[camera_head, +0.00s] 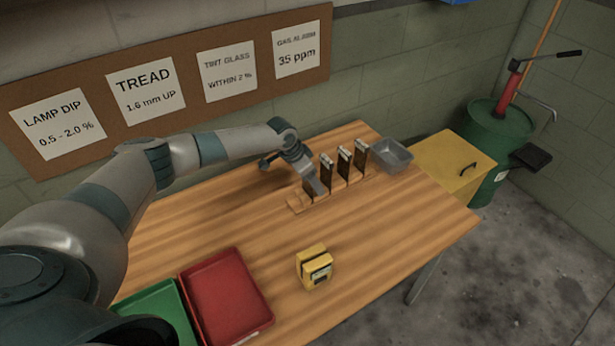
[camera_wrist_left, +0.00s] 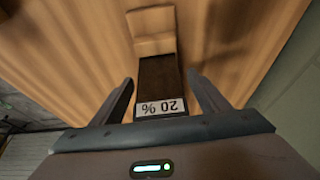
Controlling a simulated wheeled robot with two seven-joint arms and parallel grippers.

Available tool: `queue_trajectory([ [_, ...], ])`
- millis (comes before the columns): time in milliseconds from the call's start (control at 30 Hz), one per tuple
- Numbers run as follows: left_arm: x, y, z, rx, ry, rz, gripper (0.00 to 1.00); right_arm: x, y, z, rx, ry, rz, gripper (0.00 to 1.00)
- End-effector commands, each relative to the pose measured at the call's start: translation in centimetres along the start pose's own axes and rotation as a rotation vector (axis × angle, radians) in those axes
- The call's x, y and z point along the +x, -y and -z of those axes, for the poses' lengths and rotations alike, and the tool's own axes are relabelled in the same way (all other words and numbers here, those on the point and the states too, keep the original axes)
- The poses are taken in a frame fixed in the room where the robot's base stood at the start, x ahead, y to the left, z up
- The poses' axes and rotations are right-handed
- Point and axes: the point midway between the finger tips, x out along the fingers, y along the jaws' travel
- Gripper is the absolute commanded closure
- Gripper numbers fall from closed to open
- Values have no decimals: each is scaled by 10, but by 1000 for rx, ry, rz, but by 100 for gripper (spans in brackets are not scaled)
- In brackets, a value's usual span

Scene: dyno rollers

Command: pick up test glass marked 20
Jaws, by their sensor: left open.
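The test glass marked 20 % (camera_wrist_left: 160,82) is a dark flat panel with a white label at its near end, in the left wrist view. It stands in a pale wooden rack (camera_wrist_left: 153,32), which in the head view (camera_head: 297,204) runs along the back of the bench. My left gripper (camera_wrist_left: 161,78) is open, one finger on each side of this glass, with a visible gap on both sides. In the head view my left gripper (camera_head: 314,186) is at the rack's left part and I cannot make out the 20 glass there. My right gripper is not in view.
Three more dark glasses (camera_head: 343,163) stand in the rack just right of my gripper. A grey tray (camera_head: 392,156) is at the rack's right end. A yellow device (camera_head: 314,267), a red tray (camera_head: 226,297) and a green tray (camera_head: 157,303) are nearer. The middle of the bench is clear.

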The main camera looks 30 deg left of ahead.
Motion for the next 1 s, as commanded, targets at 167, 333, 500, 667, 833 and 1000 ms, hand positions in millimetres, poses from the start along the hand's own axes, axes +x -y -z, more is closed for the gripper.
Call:
queue_trajectory([
  [167,12,0,0,0,1,-1,31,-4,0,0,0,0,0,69],
  [333,14,0,-1,0,0,0,31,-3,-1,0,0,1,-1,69],
  [500,14,0,-1,0,1,0,31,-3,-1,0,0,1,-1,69],
  [667,14,0,-1,0,1,0,31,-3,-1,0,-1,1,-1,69],
  [833,14,0,-1,0,1,0,67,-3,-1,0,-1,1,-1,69],
  [1000,13,0,-1,0,0,0,77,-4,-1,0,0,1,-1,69],
])
